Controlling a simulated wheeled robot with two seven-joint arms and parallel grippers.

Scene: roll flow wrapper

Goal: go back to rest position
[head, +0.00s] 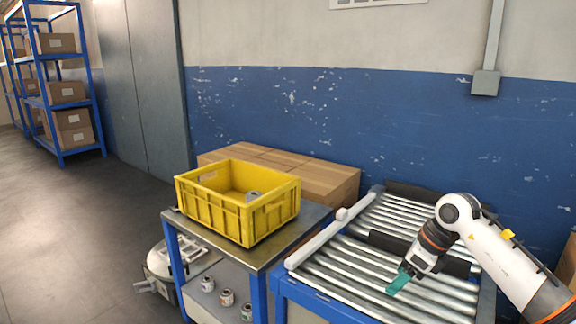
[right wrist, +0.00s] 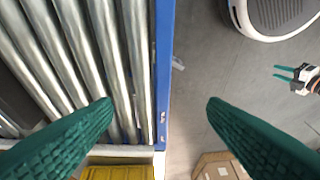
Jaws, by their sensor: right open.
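My right gripper (head: 398,281) hangs over the roller conveyor (head: 345,283) in the head view, with teal fingers pointing down and left. In the right wrist view its two fingers (right wrist: 160,108) are spread wide with nothing between them. Below them lie the conveyor's rollers, its blue side rail and bare floor. My left gripper (right wrist: 287,73) shows small at the right edge of the right wrist view, away from the conveyor, with its teal fingers apart and empty. The left gripper is not seen in the head view.
A yellow crate (head: 216,211) with a small grey item inside stands on a cart (head: 273,254) left of the conveyor. Several small cans sit on the cart's lower shelf (head: 212,302). Cardboard boxes (head: 330,180) stand behind, against the wall. Floor is open at left.

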